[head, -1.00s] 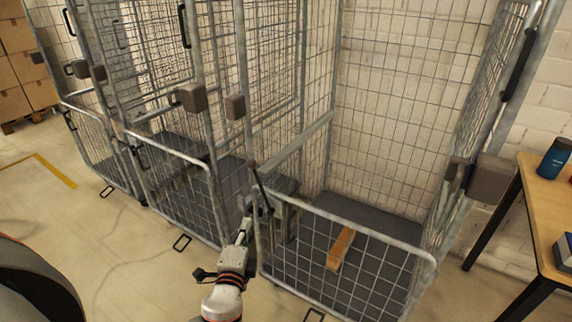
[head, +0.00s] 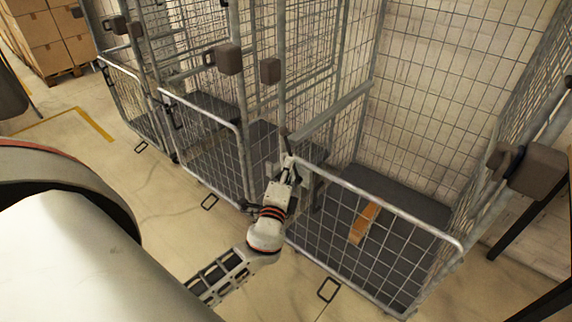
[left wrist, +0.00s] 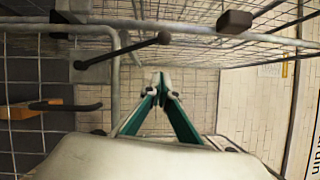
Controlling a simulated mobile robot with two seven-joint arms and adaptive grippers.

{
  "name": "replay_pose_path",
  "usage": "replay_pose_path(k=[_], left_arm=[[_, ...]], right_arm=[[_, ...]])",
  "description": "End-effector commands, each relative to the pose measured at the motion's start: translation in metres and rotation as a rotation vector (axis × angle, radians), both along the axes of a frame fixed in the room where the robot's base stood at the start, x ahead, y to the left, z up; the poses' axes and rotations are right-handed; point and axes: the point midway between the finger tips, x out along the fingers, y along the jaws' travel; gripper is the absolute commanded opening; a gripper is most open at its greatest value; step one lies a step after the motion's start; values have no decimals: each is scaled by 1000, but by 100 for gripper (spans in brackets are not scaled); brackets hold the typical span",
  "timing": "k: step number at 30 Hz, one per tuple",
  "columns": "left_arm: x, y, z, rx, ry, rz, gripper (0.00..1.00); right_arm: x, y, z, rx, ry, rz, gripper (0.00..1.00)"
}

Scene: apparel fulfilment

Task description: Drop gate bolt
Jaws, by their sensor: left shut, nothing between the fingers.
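The gate bolt is a thin dark rod with a round knob; it shows clearly in the left wrist view (left wrist: 130,48), running from a metal bracket (left wrist: 90,62) at the gate's corner. In the head view only its knob end (head: 284,133) shows above my gripper. The low mesh gate (head: 385,201) closes the front of the right cage. My left gripper (head: 289,163) is at the gate's left corner post. In the left wrist view its green-lined fingertips (left wrist: 160,75) meet with nothing between them, apart from the bolt in the picture. My right gripper is out of view.
More mesh cages (head: 205,130) stand to the left. Stacked boxes (head: 52,42) are at the back left. A dark buffer block (head: 538,170) sits on the right post. Open floor lies in front.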

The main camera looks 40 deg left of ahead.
Motion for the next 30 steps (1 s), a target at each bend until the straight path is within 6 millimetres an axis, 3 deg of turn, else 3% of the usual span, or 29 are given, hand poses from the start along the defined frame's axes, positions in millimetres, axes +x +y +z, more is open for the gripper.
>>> replay_pose_path(k=[10, 18, 30], left_arm=[[65, 26, 7, 1, -2, 1, 0], [75, 56, 11, 3, 1, 0, 0], [77, 61, 10, 0, 1, 0, 0]], right_arm=[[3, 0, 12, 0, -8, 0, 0], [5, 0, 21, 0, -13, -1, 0], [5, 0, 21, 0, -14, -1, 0]])
